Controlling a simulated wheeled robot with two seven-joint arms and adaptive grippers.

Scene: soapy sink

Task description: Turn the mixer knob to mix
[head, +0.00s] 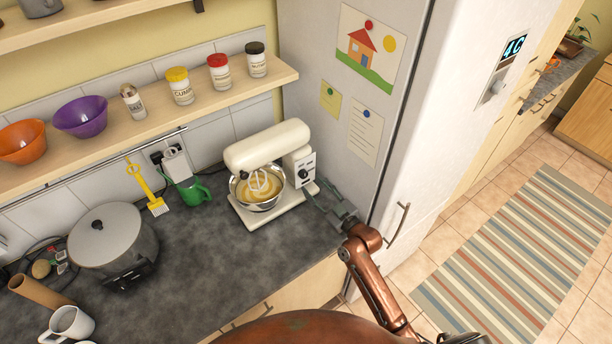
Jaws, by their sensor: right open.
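A cream stand mixer (268,148) stands at the right end of the dark countertop, its head lowered over a metal bowl (243,192) of yellow batter, with the whisk in the batter. The mixer knob (304,173) is a small dark dial on the mixer's right side. My right gripper (318,196) is open and empty, just below and to the right of the knob, close to the mixer base. I cannot tell whether a fingertip touches the mixer. My left gripper is not in view.
The fridge (395,120) rises close to the right of the mixer and my right gripper. A green mug (194,191) and a large lidded pot (112,243) stand to the left. A shelf (150,125) with bowls and jars hangs above. The counter in front of the mixer is clear.

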